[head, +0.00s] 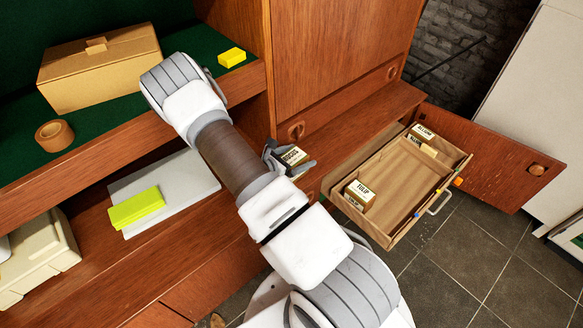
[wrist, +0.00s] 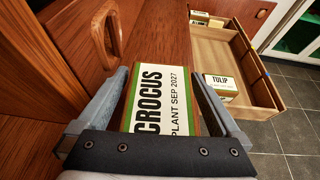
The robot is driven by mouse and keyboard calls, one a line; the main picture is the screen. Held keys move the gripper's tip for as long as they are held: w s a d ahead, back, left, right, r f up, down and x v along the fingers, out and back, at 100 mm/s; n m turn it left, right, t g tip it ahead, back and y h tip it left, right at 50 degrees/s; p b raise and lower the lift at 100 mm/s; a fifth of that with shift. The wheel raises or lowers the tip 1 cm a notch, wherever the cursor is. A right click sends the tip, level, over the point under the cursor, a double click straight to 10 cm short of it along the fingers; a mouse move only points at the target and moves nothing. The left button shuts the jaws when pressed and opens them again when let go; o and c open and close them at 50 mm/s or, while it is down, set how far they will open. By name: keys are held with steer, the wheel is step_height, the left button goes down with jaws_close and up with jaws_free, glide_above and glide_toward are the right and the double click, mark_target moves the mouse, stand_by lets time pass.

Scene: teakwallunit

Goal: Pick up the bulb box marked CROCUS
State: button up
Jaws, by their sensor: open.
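The bulb box marked CROCUS (wrist: 160,98) is brown with a white label and green bands, and "PLANT SEP 2027" reads on it. It lies on the wooden ledge of the wall unit. In the head view the same box (head: 293,156) shows partly, beside my arm. My gripper (wrist: 160,88) is open, with one finger on each side of the box; I cannot tell whether either finger touches it. In the head view my gripper (head: 290,158) is partly hidden by my own wrist. The box's near end is hidden behind the gripper's palm in the wrist view.
An open drawer (head: 418,196) to the right holds a TULIP box (head: 360,195) and an ALLIUM box (head: 422,133). An open cabinet door (head: 483,158) stands beyond it. The ledge behind the box is clear.

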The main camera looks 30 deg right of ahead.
steer(key=shift+c, duration=0.2)
steer(key=c, duration=1.4)
steer(key=shift+c, duration=0.2)
